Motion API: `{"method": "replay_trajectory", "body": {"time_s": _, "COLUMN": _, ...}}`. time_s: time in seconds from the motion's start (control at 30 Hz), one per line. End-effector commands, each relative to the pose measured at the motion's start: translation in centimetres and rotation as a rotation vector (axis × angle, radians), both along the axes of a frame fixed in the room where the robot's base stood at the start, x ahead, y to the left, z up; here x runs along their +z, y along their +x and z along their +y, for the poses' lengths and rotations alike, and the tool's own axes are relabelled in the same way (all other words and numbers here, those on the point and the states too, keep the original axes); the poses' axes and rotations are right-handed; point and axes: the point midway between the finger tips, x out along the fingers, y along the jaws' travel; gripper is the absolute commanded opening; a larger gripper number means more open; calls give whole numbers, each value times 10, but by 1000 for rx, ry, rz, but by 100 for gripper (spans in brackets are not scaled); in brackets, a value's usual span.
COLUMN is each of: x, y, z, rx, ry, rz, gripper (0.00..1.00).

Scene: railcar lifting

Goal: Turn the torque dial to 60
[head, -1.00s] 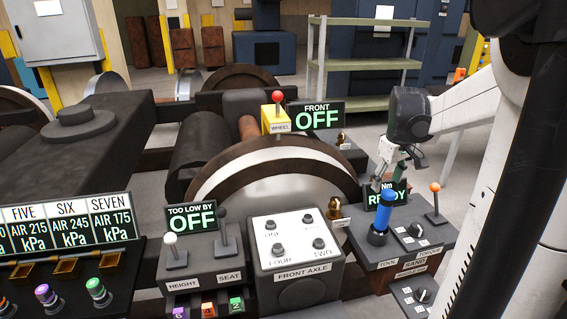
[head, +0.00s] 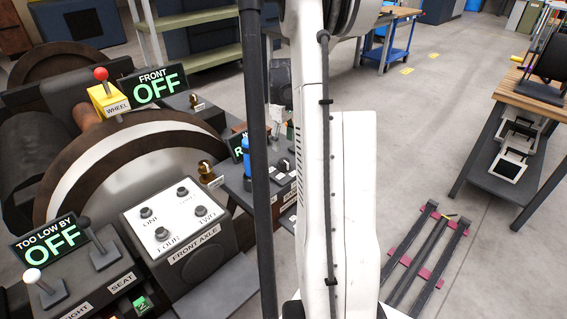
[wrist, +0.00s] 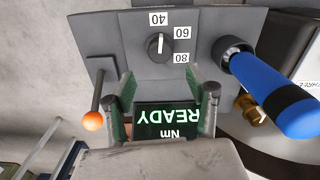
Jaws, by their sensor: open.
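The torque dial (wrist: 158,44) is a small dark round knob with a white mark, on a grey panel in the wrist view. The labels 40, 60 and 80 stand around it, upside down in this view. Its white mark appears to point toward 40. My gripper (wrist: 167,92) is open, with its two green-and-grey fingers apart and empty. In that view they lie below the dial, over the display (wrist: 168,118) reading READY Nm. In the head view my arm mostly hides the gripper and part of the dial's console.
A blue-handled tool (wrist: 270,90) stands beside the dial, with a brass fitting (wrist: 250,108) near it. An orange-knobbed lever (wrist: 94,120) is on the other side.

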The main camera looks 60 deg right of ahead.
Motion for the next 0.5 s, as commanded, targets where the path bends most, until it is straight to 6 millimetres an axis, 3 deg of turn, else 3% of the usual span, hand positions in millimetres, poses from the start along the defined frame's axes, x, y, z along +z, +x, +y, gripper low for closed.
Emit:
{"method": "replay_trajectory", "body": {"time_s": 0.2, "x": -44, "y": 0, "z": 0, "rx": 0, "ry": 0, "rz": 0, "gripper": 51}}
{"method": "replay_trajectory", "body": {"time_s": 0.5, "x": -85, "y": 0, "z": 0, "rx": 0, "ry": 0, "rz": 0, "gripper": 51}}
